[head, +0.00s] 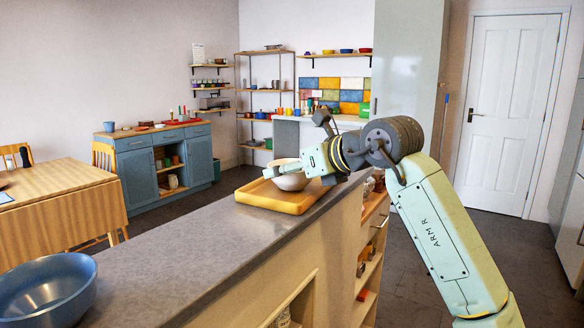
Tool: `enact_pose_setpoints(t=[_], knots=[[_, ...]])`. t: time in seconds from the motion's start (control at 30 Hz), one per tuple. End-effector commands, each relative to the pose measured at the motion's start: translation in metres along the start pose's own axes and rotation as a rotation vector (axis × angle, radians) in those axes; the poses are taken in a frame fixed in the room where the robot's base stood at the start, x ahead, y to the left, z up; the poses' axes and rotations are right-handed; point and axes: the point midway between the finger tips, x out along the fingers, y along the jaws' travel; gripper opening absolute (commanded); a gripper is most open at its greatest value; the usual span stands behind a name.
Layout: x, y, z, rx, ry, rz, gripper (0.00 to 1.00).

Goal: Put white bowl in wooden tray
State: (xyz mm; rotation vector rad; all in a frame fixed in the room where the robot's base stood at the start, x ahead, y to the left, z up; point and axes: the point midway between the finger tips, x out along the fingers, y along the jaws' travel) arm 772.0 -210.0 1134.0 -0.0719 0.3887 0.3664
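A white bowl (292,182) is at the wooden tray (262,199), which lies on the grey counter. The bowl looks upright, over or in the tray's middle; I cannot tell whether its base touches the tray floor. My gripper (284,170) is at the bowl's rim, reaching in from the right. A pale finger crosses the bowl's upper left side. The gripper hides part of the rim, and the far finger does not show clearly, so I cannot tell whether it grips the bowl.
A large blue bowl (46,292) stands at the counter's near left end. The grey counter (180,246) is bare between it and the tray. A wooden table (62,208) is at the left, a blue cabinet (136,178) behind.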

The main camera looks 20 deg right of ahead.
Motion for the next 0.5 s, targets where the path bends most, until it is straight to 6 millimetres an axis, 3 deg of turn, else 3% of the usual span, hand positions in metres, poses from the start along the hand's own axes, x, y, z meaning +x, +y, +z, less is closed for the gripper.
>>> enact_pose_setpoints(t=[0.1,0.13,0.4,0.5], knots=[[0.0016,0.0,-0.0041,0.0,-0.001,0.0,0.43],[0.0013,0.0001,-0.0032,0.0,0.0,0.0,0.77],[0.001,0.0001,-0.0026,0.0,0.0,0.0,0.95],[0.001,0.0002,-0.0026,0.0,0.0,0.0,0.96]])
